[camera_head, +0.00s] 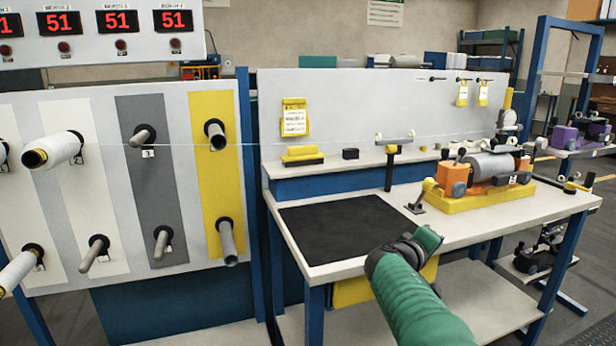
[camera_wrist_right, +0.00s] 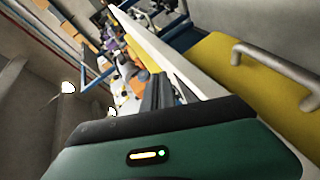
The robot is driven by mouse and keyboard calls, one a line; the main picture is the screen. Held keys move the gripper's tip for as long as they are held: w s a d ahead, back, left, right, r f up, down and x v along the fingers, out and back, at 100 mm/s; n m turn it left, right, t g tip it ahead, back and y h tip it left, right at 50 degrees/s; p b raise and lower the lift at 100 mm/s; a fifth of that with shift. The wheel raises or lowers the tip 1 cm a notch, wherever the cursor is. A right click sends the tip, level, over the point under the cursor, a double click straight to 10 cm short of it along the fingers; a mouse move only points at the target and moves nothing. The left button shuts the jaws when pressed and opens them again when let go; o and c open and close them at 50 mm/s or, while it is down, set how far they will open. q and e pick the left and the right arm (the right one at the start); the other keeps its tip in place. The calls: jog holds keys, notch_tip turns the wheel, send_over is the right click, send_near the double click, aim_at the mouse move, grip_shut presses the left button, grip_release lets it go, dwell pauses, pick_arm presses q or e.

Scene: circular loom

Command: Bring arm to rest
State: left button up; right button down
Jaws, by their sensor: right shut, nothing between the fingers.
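My right arm (camera_head: 412,295) is green and comes in from the bottom right of the head view. Its wrist end is just over the front edge of the workbench (camera_head: 455,222), to the right of the black mat (camera_head: 345,228). My right gripper (camera_wrist_right: 158,84) shows in the right wrist view with its dark fingers together and nothing between them. In the head view its fingers cannot be made out. My left arm and gripper are not in view.
A yellow drawer or bin (camera_head: 352,291) sits under the bench front, close to my arm. An orange and yellow winding machine (camera_head: 480,178) stands on the bench. A thread post (camera_head: 390,165) rises behind the mat. A spool rack (camera_head: 172,200) stands at left. The mat is bare.

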jog(key=s+a+f+m+g+y+b, duration=0.1)
jog(key=s+f+g+y, duration=0.2)
jog(key=s+f, duration=0.6)
jog(key=s+f+m+g+y+b, duration=0.15)
jog(key=s+f, duration=0.45)
jog(key=f, duration=0.6)
jog(key=s+a+f+m+g+y+b, duration=0.1)
jog(key=s+a+f+g+y, duration=0.2)
jog(key=s+f, duration=0.6)
jog(key=s+a+f+m+g+y+b, duration=0.1)
jog(key=s+a+f+m+y, duration=0.3)
jog(key=s, duration=0.8)
notch_tip(320, 180, up, 38)
jog(key=a+n+h+p, duration=0.1)
jog(key=n+p, duration=0.1)
jog(key=p, duration=3.7)
jog(key=shift+a, duration=0.25)
jog(key=shift+f+t, duration=0.1)
jog(key=shift+t, duration=0.15)
